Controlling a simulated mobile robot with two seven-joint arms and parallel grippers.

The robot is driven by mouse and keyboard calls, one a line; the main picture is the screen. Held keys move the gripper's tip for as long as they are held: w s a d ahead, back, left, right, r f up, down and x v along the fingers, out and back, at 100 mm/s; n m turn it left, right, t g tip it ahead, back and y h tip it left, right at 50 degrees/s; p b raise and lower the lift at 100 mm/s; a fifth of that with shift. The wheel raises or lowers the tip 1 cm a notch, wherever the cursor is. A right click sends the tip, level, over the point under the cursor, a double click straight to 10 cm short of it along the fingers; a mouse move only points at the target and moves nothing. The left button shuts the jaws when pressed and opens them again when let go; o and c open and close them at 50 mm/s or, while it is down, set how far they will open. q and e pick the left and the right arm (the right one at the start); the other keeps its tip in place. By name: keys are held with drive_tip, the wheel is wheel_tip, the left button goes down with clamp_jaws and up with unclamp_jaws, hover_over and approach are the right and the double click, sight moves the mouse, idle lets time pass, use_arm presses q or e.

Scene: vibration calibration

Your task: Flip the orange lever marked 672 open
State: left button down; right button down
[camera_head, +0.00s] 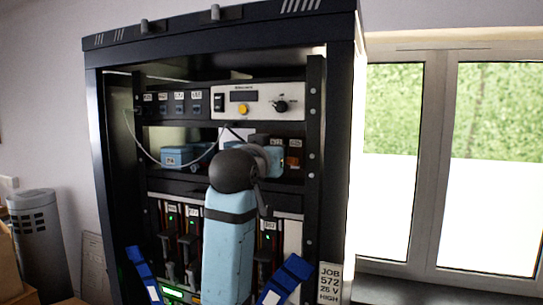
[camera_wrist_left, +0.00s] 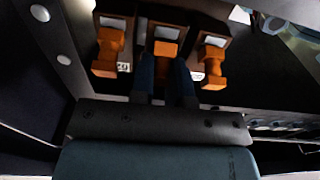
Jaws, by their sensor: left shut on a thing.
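Three orange levers hang in a row in the left wrist view: a left one (camera_wrist_left: 108,52), a middle one (camera_wrist_left: 166,48) and a right one (camera_wrist_left: 211,66). The two dark blue fingers of my left gripper (camera_wrist_left: 167,78) are shut on the middle lever, one on each side. The fingers hide any label below it, and the labels by the outer levers are too small to read surely. In the head view my left arm covers the middle of the rack and hides its fingertips. A bit of orange lever (camera_head: 293,161) shows just right of the wrist. My right gripper is not in view.
The black rack cabinet (camera_head: 95,170) frames the work space closely. A white control panel (camera_head: 262,102) sits above, and a thin white cable loops at left. Blue handles (camera_head: 143,272) stick out low in front.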

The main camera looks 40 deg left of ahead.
use_arm(q)
drive_tip(key=shift+f+b, duration=0.25)
drive_tip(key=shift+b, duration=0.1)
drive_tip(key=t+b, duration=0.2)
drive_tip(key=b, duration=0.1)
drive_tip(key=t+y+b, duration=0.1)
drive_tip(key=t+b, duration=0.1)
drive_tip(key=f+t+b, duration=0.1)
drive_tip(key=t+b, duration=0.1)
drive_tip(key=b, duration=0.1)
drive_tip(key=shift+s+d+y+b, duration=0.1)
drive_tip(key=shift+s+y+b, duration=0.2)
drive_tip(key=shift+b, duration=0.05)
drive_tip(key=shift+t, duration=0.3)
drive_tip(key=c, duration=1.1)
unclamp_jaws()
